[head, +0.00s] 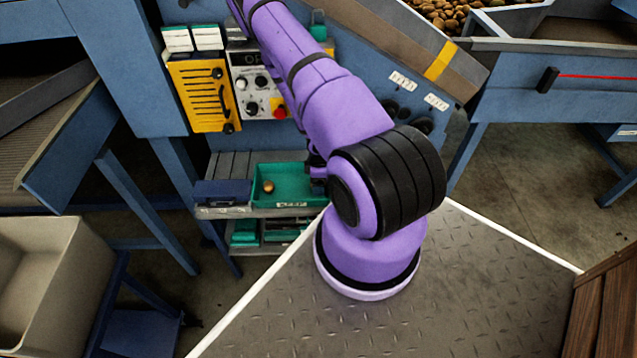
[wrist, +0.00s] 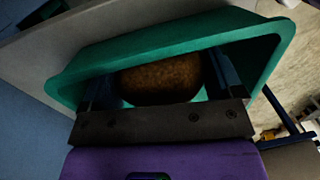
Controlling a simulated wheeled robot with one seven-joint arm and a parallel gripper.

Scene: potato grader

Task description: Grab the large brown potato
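The large brown potato (head: 268,186) lies in a green tray (head: 312,200) on the shelf below the control panel. In the wrist view the potato (wrist: 160,80) shows between my gripper's two dark fingers, inside the green tray (wrist: 150,42). My gripper (wrist: 163,92) is open, with a gap visible on the potato's right side. The dark palm bar hides the potato's near edge. In the head view my purple arm hides most of the gripper, which is at the tray's right side. I cannot tell how deep the fingertips reach.
A dark blue box (head: 222,193) sits left of the tray on the grey shelf (head: 232,165). A yellow case (head: 203,95) and a control panel (head: 257,82) are above. A beige bin (head: 60,240) stands at lower left. More green trays (head: 245,232) are below.

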